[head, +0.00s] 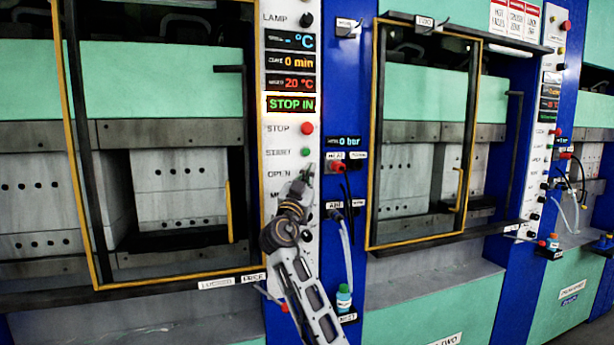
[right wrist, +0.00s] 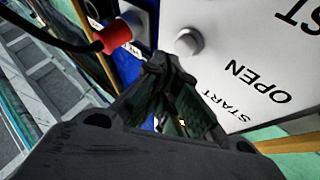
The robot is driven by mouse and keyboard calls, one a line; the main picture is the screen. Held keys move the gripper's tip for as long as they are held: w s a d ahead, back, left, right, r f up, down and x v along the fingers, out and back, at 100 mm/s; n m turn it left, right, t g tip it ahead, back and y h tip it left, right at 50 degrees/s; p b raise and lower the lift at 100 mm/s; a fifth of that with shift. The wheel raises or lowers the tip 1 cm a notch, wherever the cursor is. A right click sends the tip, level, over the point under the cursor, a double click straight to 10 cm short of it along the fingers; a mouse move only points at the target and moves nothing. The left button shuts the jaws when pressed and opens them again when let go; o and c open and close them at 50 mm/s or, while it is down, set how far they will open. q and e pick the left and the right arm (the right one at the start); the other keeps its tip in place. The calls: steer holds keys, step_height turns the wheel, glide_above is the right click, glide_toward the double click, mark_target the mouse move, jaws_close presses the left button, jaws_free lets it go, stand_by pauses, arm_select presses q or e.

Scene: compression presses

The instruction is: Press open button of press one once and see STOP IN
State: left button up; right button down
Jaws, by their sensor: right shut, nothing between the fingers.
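Press one's control panel (head: 291,130) shows a lit green STOP IN display (head: 291,104). Below it are the red STOP button (head: 307,128) and a green START button (head: 305,152). The OPEN label (head: 278,174) is beside my right gripper (head: 304,180), which covers the button there in the head view. In the right wrist view, a grey round button (right wrist: 188,42) lines up with the OPEN lettering (right wrist: 258,82). My right gripper (right wrist: 158,68) is shut and empty, its tips just beside that button in the picture; I cannot tell whether they touch it. My left gripper is not in view.
A red connector (right wrist: 115,35) with a black cable is close to the gripper in the right wrist view. A small bottle (head: 344,297) stands on a ledge right of my arm. Press one's yellow-edged door frame (head: 82,150) is at the left. Press two (head: 420,215) is to the right.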

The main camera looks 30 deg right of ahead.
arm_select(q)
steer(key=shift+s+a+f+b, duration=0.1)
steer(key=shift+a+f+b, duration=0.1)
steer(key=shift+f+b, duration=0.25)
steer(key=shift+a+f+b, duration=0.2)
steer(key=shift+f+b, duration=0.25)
arm_select(e)
steer(key=s, duration=0.2)
steer(key=s+a, duration=0.1)
steer(key=s, duration=0.2)
steer(key=shift+a, duration=0.15)
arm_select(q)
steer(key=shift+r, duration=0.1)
arm_select(e)
steer(key=shift+r, duration=0.1)
